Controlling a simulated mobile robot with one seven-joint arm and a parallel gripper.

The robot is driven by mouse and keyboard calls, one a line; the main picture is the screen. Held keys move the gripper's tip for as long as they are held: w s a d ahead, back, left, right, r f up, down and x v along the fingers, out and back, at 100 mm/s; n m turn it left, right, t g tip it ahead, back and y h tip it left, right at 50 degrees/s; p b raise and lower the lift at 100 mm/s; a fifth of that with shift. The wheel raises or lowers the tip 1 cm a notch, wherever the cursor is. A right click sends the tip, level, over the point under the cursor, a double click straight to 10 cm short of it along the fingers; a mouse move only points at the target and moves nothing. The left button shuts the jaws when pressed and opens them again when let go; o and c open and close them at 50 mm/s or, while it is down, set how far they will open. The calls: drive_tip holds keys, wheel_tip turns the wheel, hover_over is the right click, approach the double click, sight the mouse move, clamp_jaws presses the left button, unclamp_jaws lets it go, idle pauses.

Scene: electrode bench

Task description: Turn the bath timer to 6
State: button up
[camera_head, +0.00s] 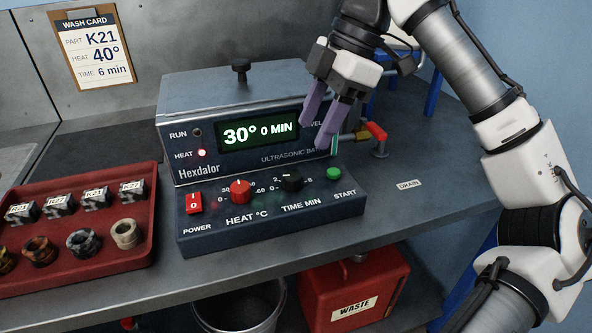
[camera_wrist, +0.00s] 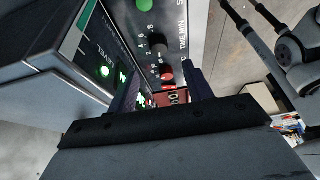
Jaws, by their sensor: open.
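The bath timer knob (camera_head: 292,180) is a small black dial above the "TIME MIN" label on the control panel (camera_head: 270,229) of the ultrasonic bath. It also shows in the wrist view (camera_wrist: 157,45). The display (camera_head: 258,131) reads 30° and 0 MIN. My gripper (camera_head: 313,135) is open and empty, with purple fingers pointing down. It hangs in front of the bath's right part, above the panel and apart from the knob. In the wrist view my fingers (camera_wrist: 163,68) stand either side of the view of the panel.
A red heat knob (camera_head: 240,190) and power switch (camera_head: 194,202) sit left of the timer, a green start button (camera_head: 334,173) right. The heat lamp glows. The wash card (camera_head: 98,47) reads K21, 40°, 6 min. A red tray (camera_head: 80,266) is left; the bench near "DRAIN" is clear.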

sight(293, 175)
drive_tip(key=b+x, duration=0.1)
drive_tip(key=x, duration=0.8)
drive_tip(key=c, duration=1)
